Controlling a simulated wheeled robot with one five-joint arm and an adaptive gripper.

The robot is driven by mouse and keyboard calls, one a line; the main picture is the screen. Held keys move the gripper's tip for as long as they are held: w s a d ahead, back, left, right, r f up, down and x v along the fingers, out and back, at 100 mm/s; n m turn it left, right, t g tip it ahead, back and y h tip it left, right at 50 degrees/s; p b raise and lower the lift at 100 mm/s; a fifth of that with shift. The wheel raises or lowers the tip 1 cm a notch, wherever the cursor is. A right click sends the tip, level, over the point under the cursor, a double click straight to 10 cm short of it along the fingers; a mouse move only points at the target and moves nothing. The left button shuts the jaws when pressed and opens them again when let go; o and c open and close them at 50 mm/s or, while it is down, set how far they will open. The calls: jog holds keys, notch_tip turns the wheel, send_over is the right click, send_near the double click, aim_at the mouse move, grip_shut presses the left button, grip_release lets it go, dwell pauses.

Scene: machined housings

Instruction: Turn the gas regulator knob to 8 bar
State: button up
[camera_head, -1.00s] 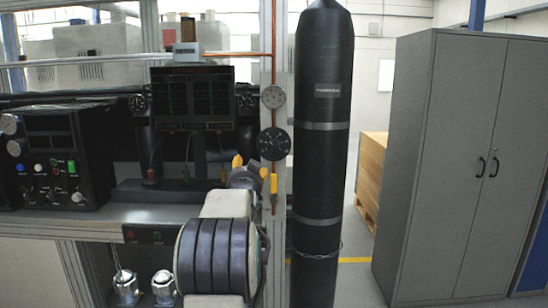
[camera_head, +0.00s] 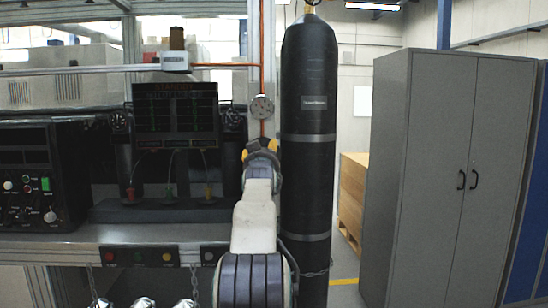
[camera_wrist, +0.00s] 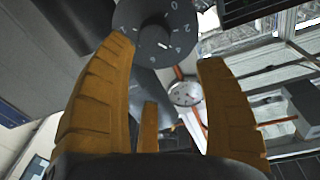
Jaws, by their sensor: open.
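The gas regulator knob (camera_wrist: 155,28) is a dark round dial with white digits and a short white mark, cut off at the top of the wrist view. Its setting cannot be read surely. My gripper (camera_wrist: 164,52) is open with its yellow fingers spread, and the knob shows beyond and between the fingertips; contact cannot be told. In the head view my gripper (camera_head: 260,148) is raised in front of the regulator and hides the knob. A round pale gauge (camera_head: 262,106) shows just above it, and also in the wrist view (camera_wrist: 185,92).
A tall black gas cylinder (camera_head: 309,130) stands close to the right of my gripper. A copper pipe (camera_head: 225,66) runs above. The bench (camera_head: 60,245) with a monitor (camera_head: 177,110) and a control box (camera_head: 28,170) is left. A grey cabinet (camera_head: 435,180) stands right.

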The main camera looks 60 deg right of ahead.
jog(key=shift+w+d+f+n+p, duration=0.2)
jog(key=shift+w+d+n+p, duration=0.4)
jog(key=shift+d+p, duration=0.55)
jog(key=shift+w+d+f+n+p, duration=0.2)
jog(key=shift+w+d+n+p, duration=0.4)
jog(key=shift+d+p, duration=0.5)
jog(key=shift+w+d+f+n+p, duration=0.2)
jog(key=shift+w+d+n+p, duration=0.35)
jog(key=shift+d+p, duration=0.6)
jog(key=shift+a, duration=0.15)
jog(key=shift+a+r, duration=0.1)
jog(key=c, duration=1.2)
